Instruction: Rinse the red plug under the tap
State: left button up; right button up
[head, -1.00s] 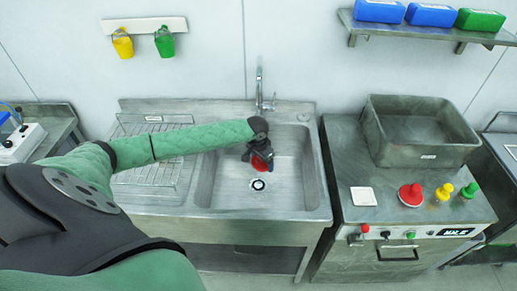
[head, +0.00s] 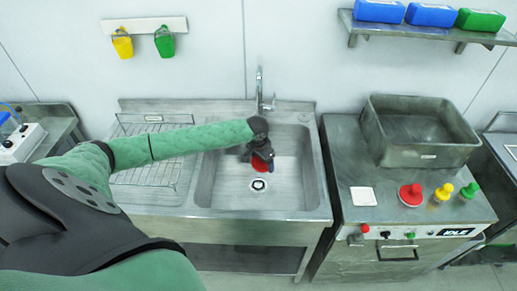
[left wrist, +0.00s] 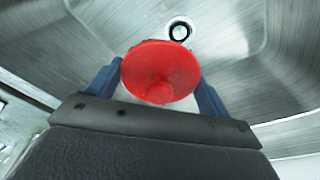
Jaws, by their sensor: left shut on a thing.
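My left gripper (head: 260,160) reaches into the sink basin (head: 225,185), below and in front of the tap (head: 261,92). Its blue fingers are shut on the red plug (head: 259,165), which is partly hidden by the gripper in the head view. In the left wrist view the red plug (left wrist: 160,72) shows as a round disc with a knob, between the two fingers. The drain (head: 258,185) lies just in front of the plug, apart from it. I see no clear water stream from the tap. My right gripper is not in view.
A wire drying rack (head: 150,180) lies left of the basin. On the right counter stand a grey metal tub (head: 418,150), a white square (head: 363,196), a red round piece (head: 410,195), a yellow piece (head: 443,192) and a green piece (head: 469,190). Two cups hang on the wall.

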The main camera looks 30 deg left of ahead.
aim_at(264, 169)
pick_arm(q)
jog(key=shift+s+d+r, duration=0.6)
jog(key=shift+s+r, duration=0.25)
jog(key=shift+s, duration=0.05)
jog(key=shift+s+d+r, duration=0.6)
jog(key=shift+s+r, duration=0.25)
